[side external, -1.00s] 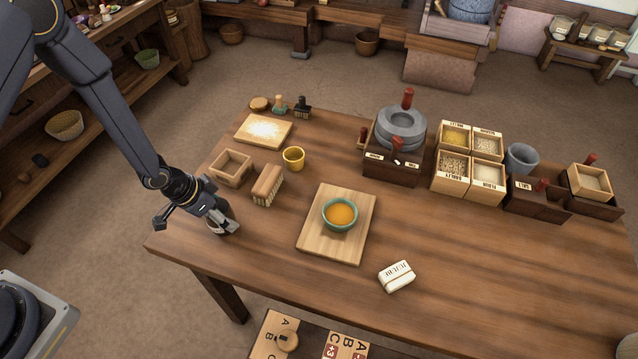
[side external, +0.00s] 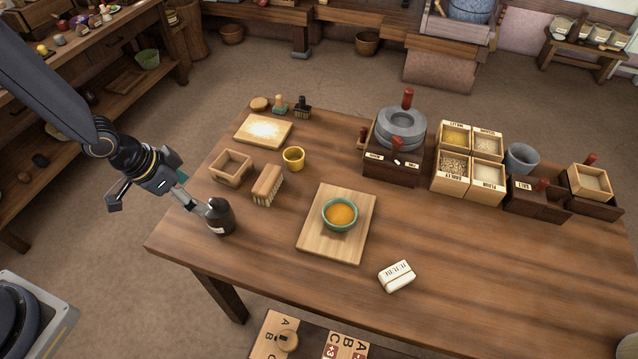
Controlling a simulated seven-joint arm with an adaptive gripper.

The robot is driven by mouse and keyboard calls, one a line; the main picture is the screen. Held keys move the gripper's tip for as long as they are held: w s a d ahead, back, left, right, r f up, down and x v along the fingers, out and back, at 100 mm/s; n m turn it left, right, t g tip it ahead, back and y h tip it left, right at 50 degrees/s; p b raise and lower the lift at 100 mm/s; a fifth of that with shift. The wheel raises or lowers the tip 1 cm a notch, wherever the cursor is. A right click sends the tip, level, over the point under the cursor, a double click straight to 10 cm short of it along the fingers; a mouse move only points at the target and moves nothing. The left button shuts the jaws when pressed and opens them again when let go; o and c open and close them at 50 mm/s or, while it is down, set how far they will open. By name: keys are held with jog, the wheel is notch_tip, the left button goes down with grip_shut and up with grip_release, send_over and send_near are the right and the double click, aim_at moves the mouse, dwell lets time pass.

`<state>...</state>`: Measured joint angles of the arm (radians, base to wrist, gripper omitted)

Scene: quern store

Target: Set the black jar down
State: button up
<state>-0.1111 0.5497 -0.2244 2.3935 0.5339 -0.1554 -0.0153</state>
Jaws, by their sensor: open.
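The black jar (side external: 221,218) stands upright on the wooden table (side external: 290,265), near its left edge. It is dark with a grey top and a small pale mark low on its side. My gripper (side external: 197,207) is open and empty, just to the upper left of the jar. Its fingertips are close to the jar's top; a small gap seems to lie between them, though I cannot tell its size exactly.
A small wooden box (side external: 232,168) and a brush (side external: 267,184) stand behind the jar. A board (side external: 318,240) with a teal bowl (side external: 341,213) of orange contents lies to the right. A white wrapped block (side external: 397,276) lies further right. The table's front left is clear.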

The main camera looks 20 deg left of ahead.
jog(key=s+a+r+n+t+y, duration=0.15)
jog(key=a+r, duration=0.25)
jog(key=r, duration=0.5)
jog(key=s+a+r+n+y, duration=0.2)
jog(key=a+r+n, duration=0.15)
jog(key=r, duration=0.55)
jog(key=s+r+n, duration=0.1)
jog(key=s+r, duration=0.7)
jog(key=s, duration=0.3)
jog(key=shift+d+n+h, duration=0.15)
jog(key=shift+n+h, duration=0.25)
jog(key=shift+h, duration=0.05)
